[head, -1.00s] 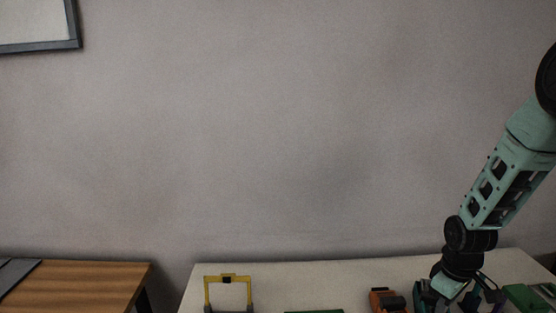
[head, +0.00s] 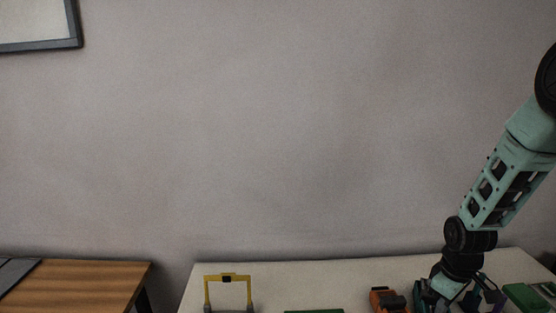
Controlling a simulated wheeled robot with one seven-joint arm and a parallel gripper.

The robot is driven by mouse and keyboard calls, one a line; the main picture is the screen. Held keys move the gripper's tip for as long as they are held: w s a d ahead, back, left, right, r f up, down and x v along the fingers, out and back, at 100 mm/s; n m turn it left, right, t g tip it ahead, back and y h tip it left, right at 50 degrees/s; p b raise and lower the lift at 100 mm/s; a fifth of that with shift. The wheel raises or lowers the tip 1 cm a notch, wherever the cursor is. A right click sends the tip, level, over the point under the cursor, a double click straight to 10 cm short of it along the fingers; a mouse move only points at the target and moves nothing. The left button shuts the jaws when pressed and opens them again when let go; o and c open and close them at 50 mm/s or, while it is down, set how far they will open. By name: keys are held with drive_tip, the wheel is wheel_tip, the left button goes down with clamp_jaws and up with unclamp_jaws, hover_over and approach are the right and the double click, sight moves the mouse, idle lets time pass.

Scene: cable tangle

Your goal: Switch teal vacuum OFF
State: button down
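My gripper (head: 470,300) is at the lower right of the head view, pointing down over the light tabletop. Its fingertips run into the bottom edge of the picture, among dark shapes, so I cannot tell whether it is open or shut. A dark teal object (head: 421,293) shows just left of my gripper, partly hidden by it; it may be the teal vacuum. No switch on it can be made out.
The light table (head: 340,277) also bears a yellow frame-like handle (head: 228,277), a green item (head: 314,311), an orange-and-black item (head: 387,300) and a green box (head: 527,297) at right. A wooden table (head: 90,280) stands at the left.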

drive_tip(key=shift+f+b, duration=0.4)
drive_tip(key=shift+f, duration=0.3)
drive_tip(key=shift+r, duration=0.1)
drive_tip(key=shift+r+p, duration=2.95)
drive_tip(key=shift+r, duration=0.55)
